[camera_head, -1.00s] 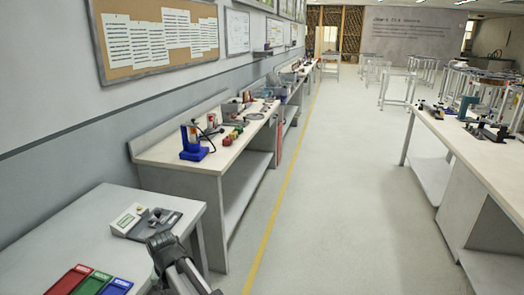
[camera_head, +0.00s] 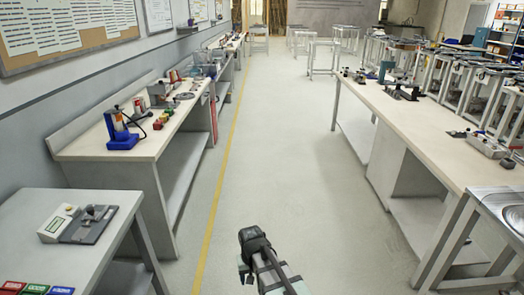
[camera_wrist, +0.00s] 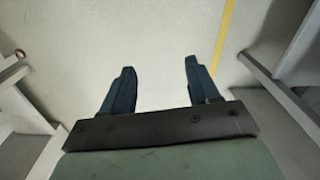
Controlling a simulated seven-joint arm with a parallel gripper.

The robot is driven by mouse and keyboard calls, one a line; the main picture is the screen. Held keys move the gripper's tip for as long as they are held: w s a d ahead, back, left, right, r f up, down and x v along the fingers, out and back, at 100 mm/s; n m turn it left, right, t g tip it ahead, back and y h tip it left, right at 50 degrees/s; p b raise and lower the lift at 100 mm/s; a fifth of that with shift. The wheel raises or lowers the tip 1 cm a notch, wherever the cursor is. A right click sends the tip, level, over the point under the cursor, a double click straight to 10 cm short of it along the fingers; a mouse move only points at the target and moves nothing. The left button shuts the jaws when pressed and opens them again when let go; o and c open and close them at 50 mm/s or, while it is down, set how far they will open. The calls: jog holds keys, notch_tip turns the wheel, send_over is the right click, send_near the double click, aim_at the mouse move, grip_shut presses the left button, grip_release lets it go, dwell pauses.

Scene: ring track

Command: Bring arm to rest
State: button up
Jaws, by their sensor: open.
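My gripper (camera_wrist: 158,80) is open and empty in the wrist view, its two dark fingers spread apart over the bare floor. In the head view my arm's dark end (camera_head: 256,245) shows at the bottom middle, over the aisle floor between the benches. The fingertips cannot be made out clearly in the head view. The arm is clear of the grey table at the left and touches nothing that I can see.
A grey table (camera_head: 30,210) at left holds a small device (camera_head: 78,223) and red, green and blue trays (camera_head: 36,290). A long workbench (camera_head: 150,148) runs along the left wall, another bench (camera_head: 420,130) stands at right. The aisle (camera_head: 270,130) between them is clear.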

jog(key=s+d+f+m, duration=0.1)
jog(key=s+d+f, duration=0.15)
jog(key=d, duration=0.75)
jog(key=s+d+f+m, duration=0.1)
jog(key=s+d+f, duration=0.15)
jog(key=d, duration=0.85)
jog(key=s+f+g, duration=0.3)
jog(key=s+f, duration=0.7)
jog(key=s, duration=0.4)
jog(key=s+f+g, duration=0.3)
jog(key=s+f, duration=0.8)
jog(key=s, duration=0.4)
jog(key=shift+s+a+g, duration=0.15)
jog(key=shift+a+g, duration=0.1)
jog(key=shift+g, duration=0.15)
